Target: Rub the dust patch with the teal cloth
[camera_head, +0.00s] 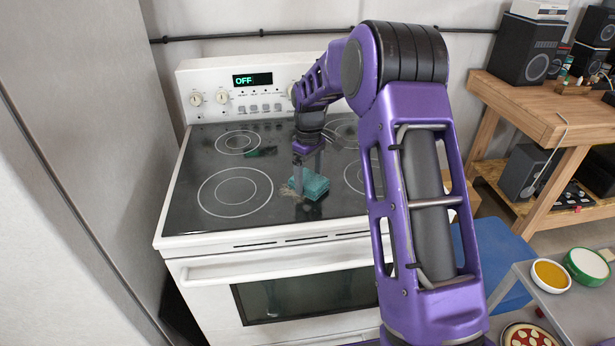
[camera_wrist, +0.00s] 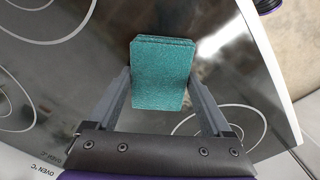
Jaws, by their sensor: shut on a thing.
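The teal cloth (camera_head: 313,186) is a folded, thick pad low over the black glass cooktop (camera_head: 192,212), near its front middle. In the wrist view the cloth (camera_wrist: 162,75) sits between the two fingers of my gripper (camera_wrist: 162,84), which is shut on it. In the head view my gripper (camera_head: 307,184) points down at the cooktop. A brownish dust patch (camera_head: 287,193) shows on the glass just left of the cloth; part of it may be hidden by the cloth and fingers. I cannot tell whether the cloth touches the glass.
The white stove's back panel (camera_head: 270,100) rises behind, with knobs and a display reading OFF. A tall grey surface (camera_head: 85,130) stands close on the left. A wooden bench (camera_head: 530,115) with speakers is at right. A grey table (camera_head: 575,310) with bowls is at front right.

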